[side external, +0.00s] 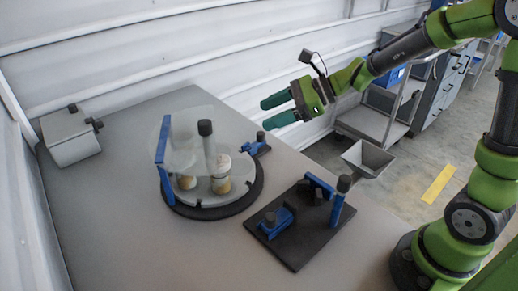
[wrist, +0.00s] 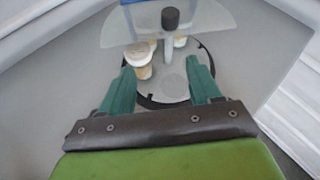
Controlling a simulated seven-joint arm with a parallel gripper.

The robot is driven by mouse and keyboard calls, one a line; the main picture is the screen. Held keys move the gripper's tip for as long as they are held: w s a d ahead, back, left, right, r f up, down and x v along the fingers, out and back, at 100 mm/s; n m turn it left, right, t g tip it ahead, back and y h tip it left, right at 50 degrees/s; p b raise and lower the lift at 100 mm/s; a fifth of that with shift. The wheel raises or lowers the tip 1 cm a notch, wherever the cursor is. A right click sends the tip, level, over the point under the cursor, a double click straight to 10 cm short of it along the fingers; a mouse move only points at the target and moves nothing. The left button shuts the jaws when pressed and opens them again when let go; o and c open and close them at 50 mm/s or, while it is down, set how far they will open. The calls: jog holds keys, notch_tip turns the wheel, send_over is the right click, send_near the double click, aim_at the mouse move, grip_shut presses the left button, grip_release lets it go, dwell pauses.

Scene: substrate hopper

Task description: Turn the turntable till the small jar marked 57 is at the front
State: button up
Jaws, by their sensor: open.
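The turntable (side external: 208,200) is a light disc on a black round base on the grey table. A grey post with a black knob (side external: 205,128) rises from it, and a clear curved shield stands above it. A small jar with a pale lid (side external: 221,184) stands on the disc, with a second jar (side external: 187,182) to its left, behind the shield.
A blue upright (side external: 163,148) stands at the turntable's left and a blue clamp (side external: 258,146) at its right. A black plate with blue fixtures (side external: 285,240) lies front right. A grey box (side external: 70,137) sits at the back left. The front left table is clear.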

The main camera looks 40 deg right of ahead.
aim_at(208, 122)
jog(key=w+a+f, duration=0.1)
jog(key=w+a, duration=0.2)
jog(key=w, duration=0.1)
jog(key=w+a+f+m, duration=0.1)
jog(key=w+a+f, duration=0.1)
jog(key=w+a, duration=0.2)
jog(key=w+a+f+m+t, duration=0.1)
jog(key=w+a, duration=0.3)
jog(key=shift+w+f, duration=0.15)
jog(key=shift+f, duration=0.1)
grip_shut()
